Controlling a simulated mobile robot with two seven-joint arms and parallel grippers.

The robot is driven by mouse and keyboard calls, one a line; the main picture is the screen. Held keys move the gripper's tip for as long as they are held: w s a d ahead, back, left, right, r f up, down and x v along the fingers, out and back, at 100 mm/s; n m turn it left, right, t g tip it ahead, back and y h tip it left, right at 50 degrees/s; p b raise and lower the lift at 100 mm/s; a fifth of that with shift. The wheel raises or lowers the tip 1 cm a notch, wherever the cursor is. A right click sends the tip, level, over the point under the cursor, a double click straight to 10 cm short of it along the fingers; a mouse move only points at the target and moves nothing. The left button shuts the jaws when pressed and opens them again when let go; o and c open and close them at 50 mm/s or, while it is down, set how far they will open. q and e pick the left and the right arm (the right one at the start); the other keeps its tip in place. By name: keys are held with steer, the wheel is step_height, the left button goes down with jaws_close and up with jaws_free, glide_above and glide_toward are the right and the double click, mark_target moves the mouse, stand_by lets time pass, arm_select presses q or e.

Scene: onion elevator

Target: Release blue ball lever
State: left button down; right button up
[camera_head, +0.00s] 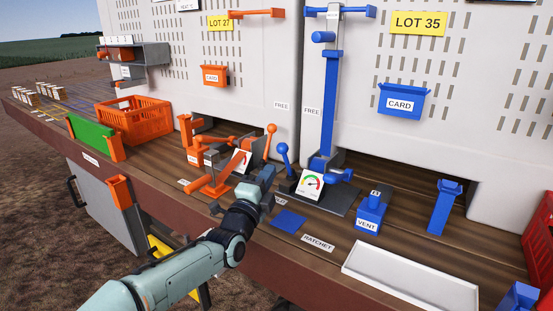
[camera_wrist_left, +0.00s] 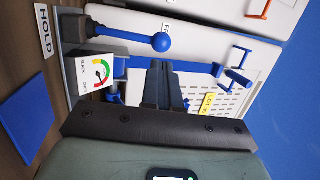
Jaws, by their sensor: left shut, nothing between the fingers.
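The blue ball lever (camera_head: 281,147) stands on the dark base of the blue mechanism, leaning slightly left with its ball on top. In the left wrist view its ball (camera_wrist_left: 161,42) and rod show just beyond my fingertips. My left gripper (camera_head: 268,172) is shut and empty, just left of and in front of the lever in the head view. In the wrist view, its fingertips (camera_wrist_left: 163,66) appear a little apart from the ball; I cannot tell the depth gap. My right gripper is not in view.
A gauge (camera_head: 311,183) stands right of the lever, before the tall blue post (camera_head: 329,100). An orange ball lever (camera_head: 270,140) and orange mechanism stand close on the left. A blue plate (camera_head: 289,221), VENT block (camera_head: 371,212) and white tray (camera_head: 412,278) lie nearer and right.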

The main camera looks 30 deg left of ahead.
mark_target(281, 152)
arm_select(q)
steer(key=x, duration=0.4)
steer(key=shift+w, duration=0.2)
steer(key=shift+p+x, duration=0.4)
steer(key=shift+x, duration=0.4)
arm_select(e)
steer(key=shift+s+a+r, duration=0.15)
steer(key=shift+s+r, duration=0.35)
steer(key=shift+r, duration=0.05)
arm_select(q)
steer(key=shift+r, duration=0.2)
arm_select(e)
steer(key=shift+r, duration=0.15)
